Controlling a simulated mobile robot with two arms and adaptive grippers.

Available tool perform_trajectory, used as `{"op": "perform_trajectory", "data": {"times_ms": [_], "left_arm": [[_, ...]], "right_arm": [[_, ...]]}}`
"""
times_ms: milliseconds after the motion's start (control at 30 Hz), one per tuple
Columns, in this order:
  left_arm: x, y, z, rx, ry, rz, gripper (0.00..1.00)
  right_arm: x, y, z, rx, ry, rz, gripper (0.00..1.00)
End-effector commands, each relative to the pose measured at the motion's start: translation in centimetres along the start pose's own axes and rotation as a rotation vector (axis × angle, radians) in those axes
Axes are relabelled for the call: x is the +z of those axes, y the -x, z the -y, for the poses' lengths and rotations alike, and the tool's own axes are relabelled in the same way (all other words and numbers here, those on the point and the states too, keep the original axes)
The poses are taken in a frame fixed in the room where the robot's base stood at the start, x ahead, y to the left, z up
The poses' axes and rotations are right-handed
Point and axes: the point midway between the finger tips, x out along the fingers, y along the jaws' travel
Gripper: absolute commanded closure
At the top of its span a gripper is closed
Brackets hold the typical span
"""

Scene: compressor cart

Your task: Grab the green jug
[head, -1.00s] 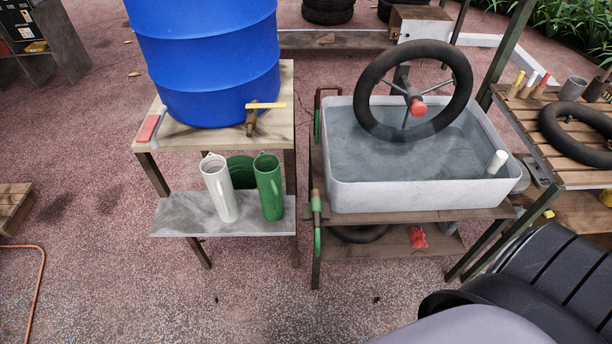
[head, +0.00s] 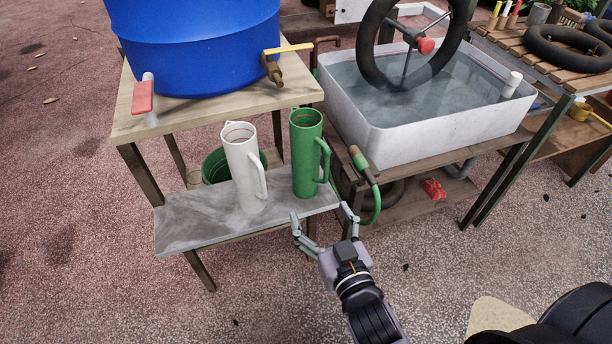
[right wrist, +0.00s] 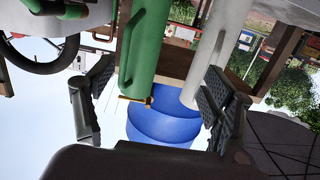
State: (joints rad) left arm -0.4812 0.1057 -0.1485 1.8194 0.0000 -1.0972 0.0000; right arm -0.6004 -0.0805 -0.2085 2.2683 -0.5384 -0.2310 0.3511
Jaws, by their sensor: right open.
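The green jug (head: 306,154) stands upright on the low grey shelf (head: 190,222), its handle toward the right. A white jug (head: 241,168) stands upright just left of it. My right gripper (head: 320,220) is open and empty, in front of the green jug in the head view. In the right wrist view, which looks upside down, the green jug (right wrist: 146,45) shows between the spread fingers (right wrist: 150,105), apart from both. The white jug (right wrist: 215,45) shows near the finger on the right. My left gripper is not in view.
A blue barrel (head: 195,45) with a tap (head: 272,68) stands on the wooden table above the shelf. A green bucket (head: 214,168) is behind the white jug.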

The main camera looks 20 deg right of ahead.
Motion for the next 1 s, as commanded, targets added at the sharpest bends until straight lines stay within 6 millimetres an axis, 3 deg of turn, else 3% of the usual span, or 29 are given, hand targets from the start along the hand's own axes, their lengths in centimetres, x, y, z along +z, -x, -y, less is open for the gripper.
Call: {"op": "perform_trajectory", "data": {"times_ms": [100, 233, 800, 1000], "left_arm": [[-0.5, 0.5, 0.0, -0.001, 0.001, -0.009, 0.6], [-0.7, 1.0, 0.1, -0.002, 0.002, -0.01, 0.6], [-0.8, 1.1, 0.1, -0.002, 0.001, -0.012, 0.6], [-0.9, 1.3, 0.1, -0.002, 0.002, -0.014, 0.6]], "right_arm": [[-2.9, 0.8, -1.1, 0.028, -0.009, -0.075, 0.23], [-4.5, 0.5, -1.4, 0.036, -0.013, -0.105, 0.23], [-5.5, -9.7, -1.8, 0.036, -0.01, -0.104, 0.23], [-5.6, -11.1, -1.9, 0.036, -0.012, -0.102, 0.23]]}}
